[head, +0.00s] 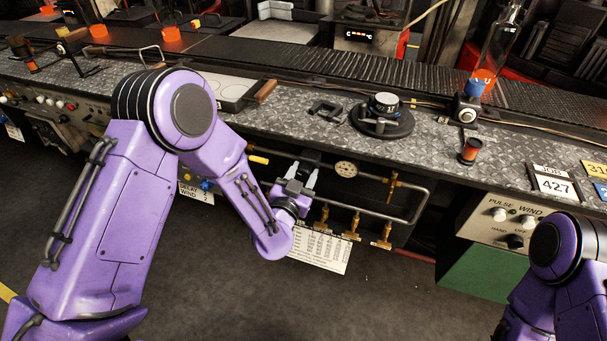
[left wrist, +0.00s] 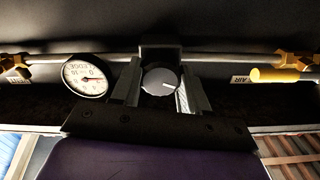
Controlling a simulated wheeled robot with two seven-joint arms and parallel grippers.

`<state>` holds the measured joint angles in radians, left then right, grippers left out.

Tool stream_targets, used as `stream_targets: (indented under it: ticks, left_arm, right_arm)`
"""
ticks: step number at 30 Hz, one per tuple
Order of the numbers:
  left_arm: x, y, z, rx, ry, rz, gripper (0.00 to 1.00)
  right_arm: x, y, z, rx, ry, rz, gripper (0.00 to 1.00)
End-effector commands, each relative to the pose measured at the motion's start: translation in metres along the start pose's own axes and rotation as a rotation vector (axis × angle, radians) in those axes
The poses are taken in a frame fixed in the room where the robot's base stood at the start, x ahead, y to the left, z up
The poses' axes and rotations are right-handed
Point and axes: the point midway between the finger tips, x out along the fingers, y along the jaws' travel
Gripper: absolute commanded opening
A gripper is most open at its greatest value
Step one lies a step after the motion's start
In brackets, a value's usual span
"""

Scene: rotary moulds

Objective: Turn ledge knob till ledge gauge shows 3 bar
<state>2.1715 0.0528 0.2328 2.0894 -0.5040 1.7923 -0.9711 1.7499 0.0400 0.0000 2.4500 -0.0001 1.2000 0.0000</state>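The ledge knob (left wrist: 160,82) is a round grey dial with a pale pointer mark aimed right, on a dark block on the pipe. My left gripper (left wrist: 159,68) has its two fingers apart, one on each side of the knob. I cannot tell whether they touch it. In the head view the left gripper (head: 303,174) reaches in under the ledge, and the knob is hidden there. The ledge gauge (left wrist: 85,77) is a white round dial left of the knob in the wrist view; its reading is too small to tell. The gauge also shows in the head view (head: 346,169). My right gripper is out of view.
A metal pipe (head: 395,217) with several brass valves (head: 352,226) runs under the ledge. A printed sheet (head: 320,248) hangs below. A yellow handle (left wrist: 275,75) sits right of the knob. On the ledge stand a round device (head: 382,118) and a black clamp (head: 326,110).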

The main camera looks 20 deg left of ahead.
Motion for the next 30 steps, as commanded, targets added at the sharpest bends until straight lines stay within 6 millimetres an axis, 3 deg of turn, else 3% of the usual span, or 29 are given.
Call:
stream_targets:
  ticks: [13,30]
  left_arm:
    - [0.0,0.0,0.001,-0.13,0.0,0.0,0.14]
    - [0.0,-0.002,0.002,-0.651,0.0,-0.002,0.14]
  right_arm:
    - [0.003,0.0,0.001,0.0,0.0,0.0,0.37]
    - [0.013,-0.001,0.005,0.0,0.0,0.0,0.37]
